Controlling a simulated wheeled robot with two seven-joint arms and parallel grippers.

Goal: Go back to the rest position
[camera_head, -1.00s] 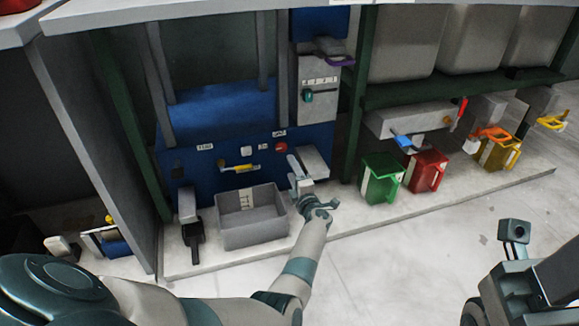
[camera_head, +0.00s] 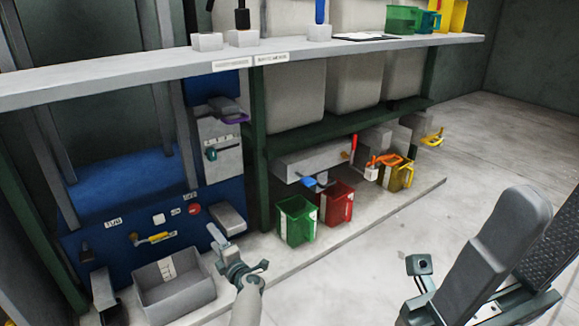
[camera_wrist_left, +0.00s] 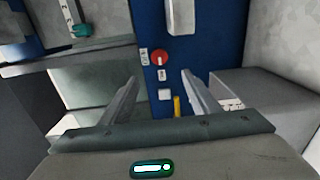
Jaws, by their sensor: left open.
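My left gripper (camera_head: 217,235) is in front of the blue press, near the grey tray under its panel. In the left wrist view its two fingers (camera_wrist_left: 159,84) are spread apart with nothing between them. Beyond them is the blue panel (camera_wrist_left: 205,30) with a red knob (camera_wrist_left: 159,57), a white button and a yellow handle. My right arm shows at the lower right of the head view, over the floor. A small block with a dark round spot shows on it; I cannot make out its jaws.
A grey bin (camera_head: 175,288) stands below the press panel. Green (camera_head: 296,220) and red (camera_head: 337,204) containers stand to the right on the low platform, with a yellow one (camera_head: 398,175) farther on. A white shelf (camera_head: 240,60) crosses above. Open floor lies at right.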

